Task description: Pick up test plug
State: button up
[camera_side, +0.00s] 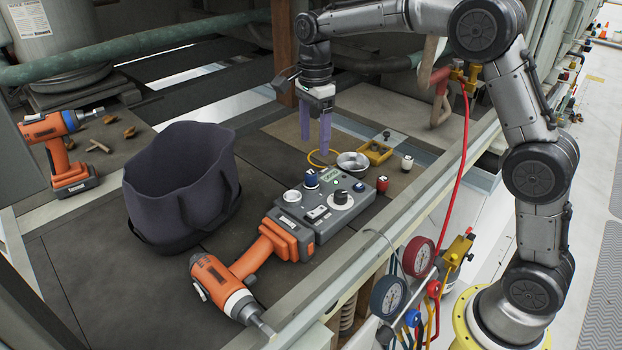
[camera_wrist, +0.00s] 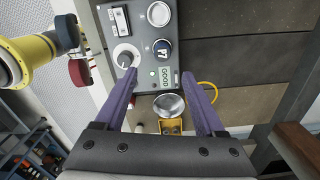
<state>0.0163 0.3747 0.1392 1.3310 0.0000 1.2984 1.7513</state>
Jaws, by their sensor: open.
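A grey tester box (camera_side: 345,205) lies on the dark deck with a dial, a small green display and round fittings on top. A blue-capped plug (camera_side: 311,178) stands upright on it; it also shows in the wrist view (camera_wrist: 162,48). A white round fitting (camera_side: 292,197) sits beside it. A red-topped piece (camera_side: 382,183) stands at the box's right end. I cannot tell for sure which is the test plug. My gripper (camera_side: 315,148) points down with purple fingers apart and empty, above and behind the box. In the wrist view, the display reads "GOOD" between the fingers (camera_wrist: 159,74).
A metal bowl (camera_side: 353,162) and yellow tray (camera_side: 376,152) lie behind the box, with a white-and-red cap (camera_side: 407,162) nearby. An orange drill (camera_side: 228,285) lies in front. A dark bag (camera_side: 182,185) stands left. Gauges (camera_side: 418,257) hang beyond the right rail.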

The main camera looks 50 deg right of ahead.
aim_at(311, 171)
jog(key=f, duration=0.8)
jog(key=shift+w+a, duration=0.25)
jog(key=shift+c, duration=0.4)
grip_shut()
